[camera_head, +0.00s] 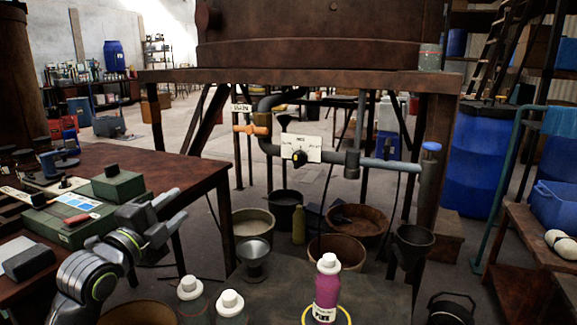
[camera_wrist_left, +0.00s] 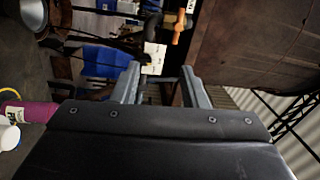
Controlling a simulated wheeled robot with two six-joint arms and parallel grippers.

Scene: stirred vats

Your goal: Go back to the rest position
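My left gripper (camera_head: 181,203) is raised at the lower left in the head view, in front of the right edge of the wooden table. It also shows in the left wrist view (camera_wrist_left: 160,70), its two grey fingers apart with nothing between them. It touches nothing that I can see. My right gripper is in neither view.
The table (camera_head: 190,170) at left holds a green box (camera_head: 118,184) and tools. A large vat (camera_head: 320,40) stands ahead on a frame, with an orange-handled valve (camera_head: 252,130) and a dial plate (camera_head: 300,148) below. A magenta bottle (camera_head: 326,290) stands at front centre.

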